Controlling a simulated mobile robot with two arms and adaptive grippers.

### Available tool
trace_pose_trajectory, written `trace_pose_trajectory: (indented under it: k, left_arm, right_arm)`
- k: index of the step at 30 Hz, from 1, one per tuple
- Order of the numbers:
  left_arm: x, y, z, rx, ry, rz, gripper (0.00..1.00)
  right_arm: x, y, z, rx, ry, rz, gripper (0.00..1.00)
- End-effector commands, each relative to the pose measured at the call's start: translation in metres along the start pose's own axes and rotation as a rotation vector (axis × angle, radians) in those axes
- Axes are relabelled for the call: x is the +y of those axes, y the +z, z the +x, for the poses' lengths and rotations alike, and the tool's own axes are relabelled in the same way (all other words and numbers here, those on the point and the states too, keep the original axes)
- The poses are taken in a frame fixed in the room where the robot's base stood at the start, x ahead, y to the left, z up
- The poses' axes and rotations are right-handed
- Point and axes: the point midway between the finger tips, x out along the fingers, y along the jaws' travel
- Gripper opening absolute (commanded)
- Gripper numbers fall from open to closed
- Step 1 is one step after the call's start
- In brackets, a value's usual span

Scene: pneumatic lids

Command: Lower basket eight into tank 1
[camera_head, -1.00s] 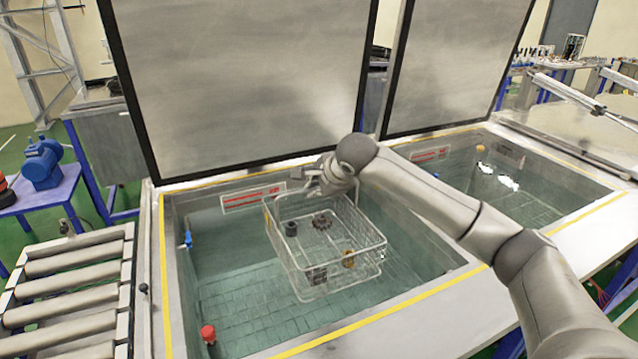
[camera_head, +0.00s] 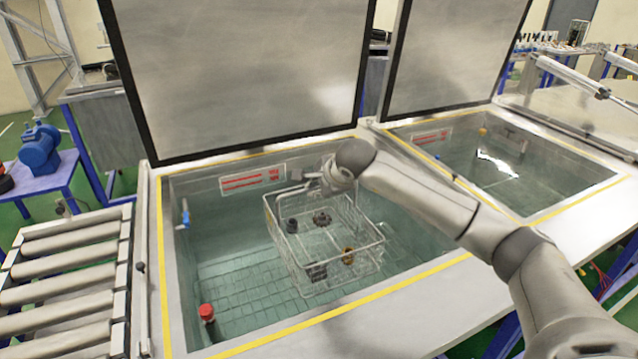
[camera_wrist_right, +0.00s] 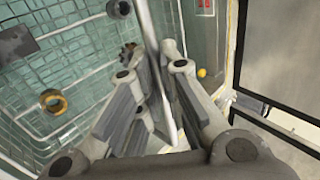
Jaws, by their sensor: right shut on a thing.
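The wire basket (camera_head: 283,236) hangs roughly level inside the opening of the left tank (camera_head: 200,250), towards its back right. It holds a dark cylinder (camera_head: 291,226), a dark gear (camera_head: 322,219), a brass ring (camera_head: 348,256) and a dark block (camera_head: 317,271). My right gripper (camera_head: 320,182) is shut on the basket's handle at the back. The right wrist view shows the fingers (camera_wrist_right: 152,85) around the pale handle bar (camera_wrist_right: 152,35). I cannot tell how much of the basket is under water. No number is readable on the basket. My left gripper is not in view.
Two raised lids (camera_head: 240,75) stand behind the tanks. A second tank (camera_head: 500,175) lies to the right. A roller conveyor (camera_head: 65,285) is at the left. A red-capped fitting (camera_head: 207,313) and a blue valve (camera_head: 184,216) are on the left tank's walls.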

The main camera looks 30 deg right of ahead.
Motion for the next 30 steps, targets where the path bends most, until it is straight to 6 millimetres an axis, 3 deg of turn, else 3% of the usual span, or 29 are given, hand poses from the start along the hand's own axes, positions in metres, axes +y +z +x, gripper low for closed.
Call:
trace_pose_trajectory:
  k: [21, 30]
  left_arm:
    - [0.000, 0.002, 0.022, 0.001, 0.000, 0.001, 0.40]
    - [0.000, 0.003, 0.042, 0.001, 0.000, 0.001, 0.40]
  right_arm:
    - [0.029, 0.000, 0.031, -0.002, -0.014, 0.001, 0.00]
    - [0.043, 0.000, 0.046, -0.002, -0.014, 0.001, 0.00]
